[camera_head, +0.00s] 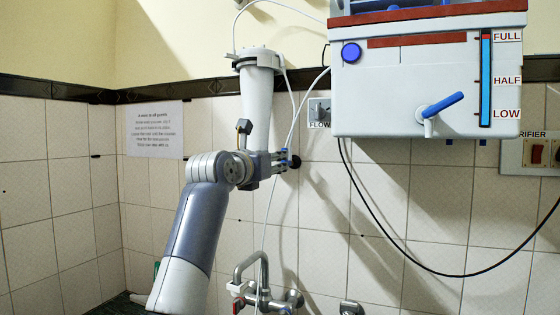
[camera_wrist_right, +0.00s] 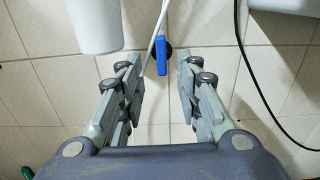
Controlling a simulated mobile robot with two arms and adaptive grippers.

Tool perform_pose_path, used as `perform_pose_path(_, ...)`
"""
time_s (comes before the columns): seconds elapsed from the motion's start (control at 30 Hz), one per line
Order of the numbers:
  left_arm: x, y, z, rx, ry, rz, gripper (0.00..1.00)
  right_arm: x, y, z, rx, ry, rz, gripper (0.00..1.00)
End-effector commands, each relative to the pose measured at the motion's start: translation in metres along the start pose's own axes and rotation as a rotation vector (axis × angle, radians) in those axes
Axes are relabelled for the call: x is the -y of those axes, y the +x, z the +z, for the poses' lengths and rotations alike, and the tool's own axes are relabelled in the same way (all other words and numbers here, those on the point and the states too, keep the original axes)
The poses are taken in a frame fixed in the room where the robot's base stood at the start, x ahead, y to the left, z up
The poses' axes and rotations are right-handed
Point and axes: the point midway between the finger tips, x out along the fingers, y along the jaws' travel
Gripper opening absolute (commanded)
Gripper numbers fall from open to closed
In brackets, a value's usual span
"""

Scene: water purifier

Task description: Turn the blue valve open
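A small blue valve handle (camera_wrist_right: 161,55), upright in the right wrist view, stands in front of a dark round fitting on the tiled wall. A white tube runs beside it. My right gripper (camera_wrist_right: 161,88) is open, with its fingers on either side of the handle's line and a clear gap between them. The handle is near the fingertips, and I see no contact. In the head view my right gripper (camera_head: 281,161) is by the black round fitting (camera_head: 294,161), and the handle is mostly hidden by the fingers. My left gripper is not in view.
A white filter cylinder (camera_head: 258,95) hangs close to the right gripper. The purifier tank (camera_head: 400,95) with a blue-levered tap (camera_head: 442,106) is at upper right. A metal faucet (camera_head: 262,288) is below. A black cable (camera_head: 375,215) loops to the right.

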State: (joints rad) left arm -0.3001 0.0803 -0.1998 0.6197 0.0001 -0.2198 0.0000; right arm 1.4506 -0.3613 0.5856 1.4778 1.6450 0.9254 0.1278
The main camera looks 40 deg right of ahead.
Motion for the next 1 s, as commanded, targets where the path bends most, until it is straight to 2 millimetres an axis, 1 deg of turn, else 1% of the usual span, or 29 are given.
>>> perform_pose_path(0.03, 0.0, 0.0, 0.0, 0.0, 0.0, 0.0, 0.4, 0.0, -0.01, 0.0, 0.0, 0.001, 0.001, 0.32)
perform_pose_path(0.1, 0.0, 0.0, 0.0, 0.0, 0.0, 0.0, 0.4, 0.0, -0.02, -0.001, 0.0, -0.003, -0.002, 0.32)
perform_pose_path(0.2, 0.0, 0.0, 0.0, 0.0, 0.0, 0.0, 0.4, 0.0, -0.032, 0.0, 0.0, -0.003, -0.002, 0.32)
perform_pose_path(0.3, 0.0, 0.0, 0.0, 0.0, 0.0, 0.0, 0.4, 0.001, -0.038, 0.0, 0.0, -0.002, -0.002, 0.32)
perform_pose_path(0.43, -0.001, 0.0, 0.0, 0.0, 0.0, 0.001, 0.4, 0.001, -0.04, 0.0, 0.0, -0.001, -0.001, 0.32)
perform_pose_path(1.0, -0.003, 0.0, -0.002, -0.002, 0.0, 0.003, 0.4, 0.0, -0.04, 0.0, 0.0, -0.001, -0.001, 0.32)
